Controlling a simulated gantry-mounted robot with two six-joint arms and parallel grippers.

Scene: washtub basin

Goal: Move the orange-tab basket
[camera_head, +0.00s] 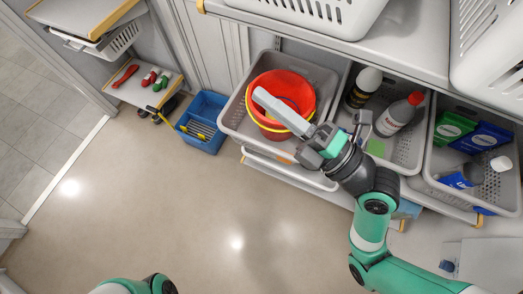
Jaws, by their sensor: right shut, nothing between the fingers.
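A grey basket (232,118) stands on the low shelf in the middle, with a red bucket (268,84) in it. A small orange tab (284,160) shows at its front, partly behind my right arm. I cannot tell for sure that the tab belongs to this basket. My right gripper (266,100) is shut and empty. In the picture it lies across the bucket and the basket's right part; I cannot tell whether it touches them. Of my left arm only a part shows at the bottom left edge; its gripper is out of view.
To the right stand a grey basket (410,160) with bottles and another (505,190) with green and blue packs. White baskets (310,12) sit on the shelf above. A blue crate (203,122) stands on the floor at left. The front floor is clear.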

